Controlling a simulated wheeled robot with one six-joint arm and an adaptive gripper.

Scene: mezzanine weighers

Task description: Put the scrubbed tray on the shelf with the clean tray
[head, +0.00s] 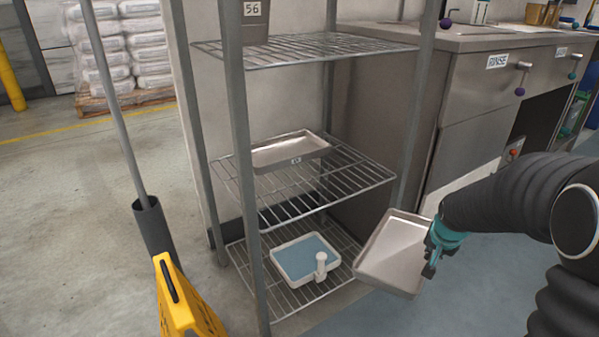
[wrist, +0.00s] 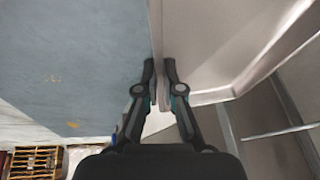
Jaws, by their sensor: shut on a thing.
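My gripper (head: 436,250) is shut on the rim of a shallow metal tray (head: 395,252), held tilted in front of the wire rack's right side, near the lower shelf's height. In the wrist view the gripper (wrist: 160,88) pinches the edge of the held tray (wrist: 210,45). A second metal tray (head: 290,150) with a small label on its front lies on the rack's middle wire shelf (head: 345,185). A white tray with a blue inside (head: 306,262) and a small white upright piece sits on the bottom wire shelf (head: 275,302). I cannot read the label.
The top shelf (head: 310,50) carries a grey bin marked 56 (head: 255,20). A steel counter with a RINSE label (head: 497,61) stands at the right. A yellow floor sign (head: 185,300) and a pole in a dark holder (head: 155,235) stand at the left front. The middle shelf's right part is bare.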

